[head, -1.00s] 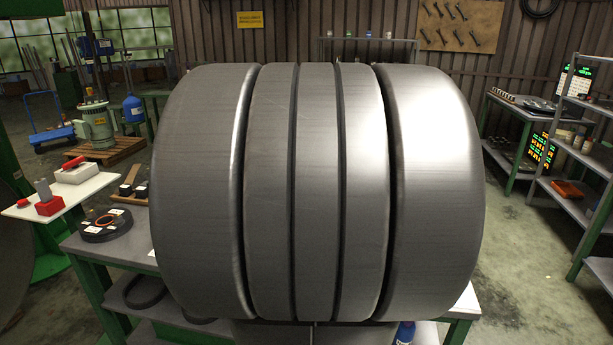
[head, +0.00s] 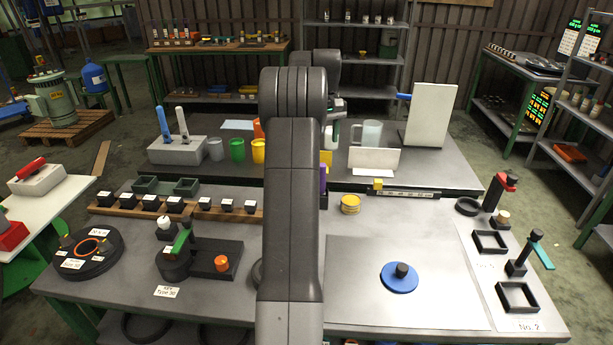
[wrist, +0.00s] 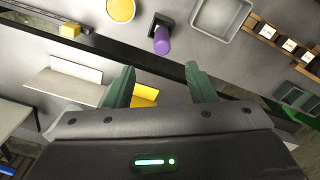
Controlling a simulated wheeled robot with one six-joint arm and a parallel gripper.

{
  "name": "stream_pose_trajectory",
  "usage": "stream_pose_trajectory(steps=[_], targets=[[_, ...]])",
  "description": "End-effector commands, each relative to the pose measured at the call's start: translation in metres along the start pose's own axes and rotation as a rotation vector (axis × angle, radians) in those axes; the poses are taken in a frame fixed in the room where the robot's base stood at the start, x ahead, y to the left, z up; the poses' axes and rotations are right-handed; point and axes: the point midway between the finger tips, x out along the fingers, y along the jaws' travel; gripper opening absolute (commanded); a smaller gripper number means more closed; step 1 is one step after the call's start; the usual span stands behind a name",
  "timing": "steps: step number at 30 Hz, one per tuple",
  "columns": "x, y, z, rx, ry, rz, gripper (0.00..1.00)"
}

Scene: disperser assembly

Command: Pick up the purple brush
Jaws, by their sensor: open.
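The purple brush (wrist: 162,40) shows in the wrist view as a purple cylinder at a dark block, above and beyond my fingertips. In the head view only a sliver of the purple brush (head: 323,178) shows beside my arm, which hides the rest. My gripper (wrist: 160,78) has its two green fingers spread apart. The purple brush is not between them. In the head view my gripper is mostly hidden behind my own arm.
A yellow round container (head: 350,204) stands right of my arm. A yellow piece (wrist: 145,95) shows between the fingers in the wrist view. A white stand (head: 374,160) and tall white panel (head: 428,115) stand farther back. The grey mat (head: 440,290) at front right is mostly bare.

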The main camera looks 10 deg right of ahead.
Motion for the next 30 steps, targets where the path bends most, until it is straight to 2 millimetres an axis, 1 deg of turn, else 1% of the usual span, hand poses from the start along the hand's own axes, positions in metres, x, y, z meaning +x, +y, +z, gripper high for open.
stream_pose_trajectory(steps=[2,5,9,13,16,22,27,30], targets=[[0.004,0.003,-0.002,-0.001,-0.005,0.004,0.50],[0.017,0.004,-0.002,-0.002,-0.007,0.004,0.50],[0.045,0.003,-0.001,-0.002,-0.007,0.004,0.50],[0.069,0.003,-0.002,-0.002,-0.007,0.003,0.50],[0.080,0.003,-0.002,-0.002,-0.005,0.004,0.50],[0.093,0.001,-0.002,-0.003,-0.004,0.004,0.50],[0.118,-0.004,-0.003,-0.003,-0.006,0.003,0.50],[0.131,-0.003,-0.003,-0.003,-0.005,0.004,0.50]])
